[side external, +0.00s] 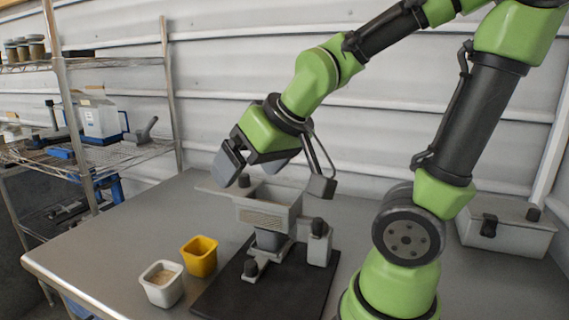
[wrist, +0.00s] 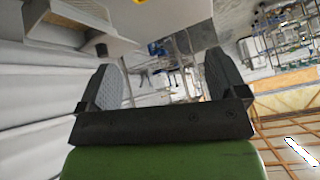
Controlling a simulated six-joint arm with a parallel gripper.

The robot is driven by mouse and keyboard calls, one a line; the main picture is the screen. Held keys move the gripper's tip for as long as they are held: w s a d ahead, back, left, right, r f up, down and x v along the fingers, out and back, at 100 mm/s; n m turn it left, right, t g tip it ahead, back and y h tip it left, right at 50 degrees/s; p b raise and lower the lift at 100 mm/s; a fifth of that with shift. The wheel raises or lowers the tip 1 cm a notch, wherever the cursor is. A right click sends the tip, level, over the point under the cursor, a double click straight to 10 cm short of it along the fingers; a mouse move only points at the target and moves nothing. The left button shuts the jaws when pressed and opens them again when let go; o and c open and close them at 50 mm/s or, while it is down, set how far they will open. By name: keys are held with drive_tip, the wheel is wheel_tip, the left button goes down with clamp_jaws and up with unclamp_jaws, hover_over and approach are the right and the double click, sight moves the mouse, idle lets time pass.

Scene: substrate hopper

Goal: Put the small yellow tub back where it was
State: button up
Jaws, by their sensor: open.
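The small yellow tub (side external: 199,257) stands upright on the grey table, just left of the black mat; no contents show in it. A white tub (side external: 162,284) with pale material inside stands next to it at the front left. My gripper (side external: 252,168) is open and empty, above and behind the hopper machine (side external: 268,212), well apart from the yellow tub. In the wrist view my two fingers (wrist: 165,80) are spread with nothing between them. A sliver of yellow shows at that view's top edge, too little to name surely.
The hopper machine stands on the black mat (side external: 215,300) with knobs and a grey block close by. A lidded grey box (side external: 505,228) sits at the back right. A wire shelf (side external: 110,155) with equipment stands at the left. The table's back left is clear.

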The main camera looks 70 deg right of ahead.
drive_tip(key=s+a+r+y, duration=0.2)
drive_tip(key=s+a+r, duration=0.1)
drive_tip(key=s+a, duration=0.2)
drive_tip(key=shift+s+y, duration=0.3)
drive_tip(key=shift+s, duration=0.9)
